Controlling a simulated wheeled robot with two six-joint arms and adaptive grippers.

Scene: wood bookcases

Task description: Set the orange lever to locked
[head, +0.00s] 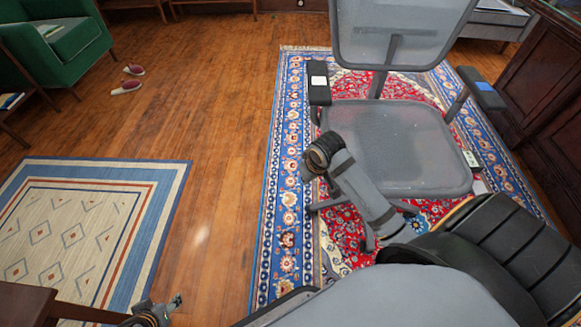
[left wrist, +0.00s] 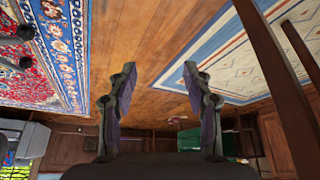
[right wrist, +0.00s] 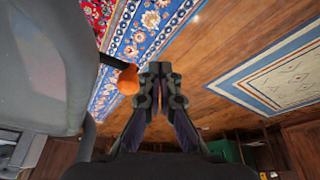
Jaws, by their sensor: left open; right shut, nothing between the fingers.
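The orange lever (right wrist: 128,80) shows in the right wrist view as an orange paddle on a thin black stalk. The stalk sticks out from the grey office chair (head: 385,143), below its seat. The lever does not show in the head view. My right gripper (right wrist: 160,72) is shut and empty, with its fingertips just to the right of the lever in the right wrist view; I cannot tell whether they touch it. My left gripper (head: 172,304) is open and empty over the wood floor at the lower left of the head view, well away from the chair; it also shows in the left wrist view (left wrist: 160,75).
The chair stands on a red and blue patterned rug (head: 287,205). Its armrests (head: 319,82) rise beside the seat. A cream and blue rug (head: 85,225) lies to the left. A green armchair (head: 65,38) and slippers (head: 127,87) are farther back. Wood floor between the rugs is clear.

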